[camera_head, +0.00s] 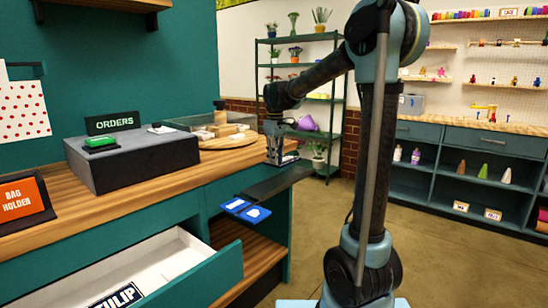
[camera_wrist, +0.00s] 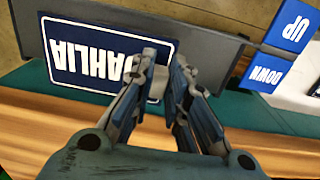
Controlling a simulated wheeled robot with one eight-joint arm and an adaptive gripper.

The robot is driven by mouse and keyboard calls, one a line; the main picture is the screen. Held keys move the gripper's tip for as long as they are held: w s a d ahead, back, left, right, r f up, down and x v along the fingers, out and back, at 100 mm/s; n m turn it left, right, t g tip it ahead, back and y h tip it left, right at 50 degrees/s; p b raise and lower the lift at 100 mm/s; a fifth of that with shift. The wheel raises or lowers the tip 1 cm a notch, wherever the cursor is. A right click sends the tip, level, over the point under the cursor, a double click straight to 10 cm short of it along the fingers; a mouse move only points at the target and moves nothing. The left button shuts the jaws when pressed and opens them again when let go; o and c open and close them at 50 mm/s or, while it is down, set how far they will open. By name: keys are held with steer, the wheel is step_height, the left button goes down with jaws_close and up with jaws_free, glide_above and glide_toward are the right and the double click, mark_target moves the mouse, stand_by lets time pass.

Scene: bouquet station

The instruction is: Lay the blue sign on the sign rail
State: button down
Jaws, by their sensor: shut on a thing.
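The blue sign (camera_wrist: 90,60), lettered DAHLIA in white with a white border, shows upside down in the wrist view. My gripper (camera_wrist: 165,62) is shut on its right end, and the fingers hide part of that edge. The sign is over the dark grey sign rail (camera_wrist: 220,45); I cannot tell whether it touches it. In the head view my gripper (camera_head: 275,160) is at the counter's right end, just above the rail (camera_head: 278,182). There the sign is mostly hidden and too small to read.
Blue UP (camera_wrist: 290,22) and DOWN (camera_wrist: 268,77) plates sit beside the rail. An open drawer (camera_head: 215,270) holding a TULIP sign (camera_head: 118,297) juts out at lower left. A grey ORDERS box (camera_head: 135,160) and a round wooden board (camera_head: 228,141) stand on the counter.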

steer(key=shift+a+f, duration=0.15)
steer(key=shift+f, duration=0.55)
steer(key=shift+a+f, duration=0.1)
steer(key=shift+f, duration=0.55)
steer(key=shift+s+f, duration=0.1)
steer(key=shift+f, duration=2.25)
steer(key=c, duration=1.5)
jaws_free()
steer(key=shift+r, duration=3.5)
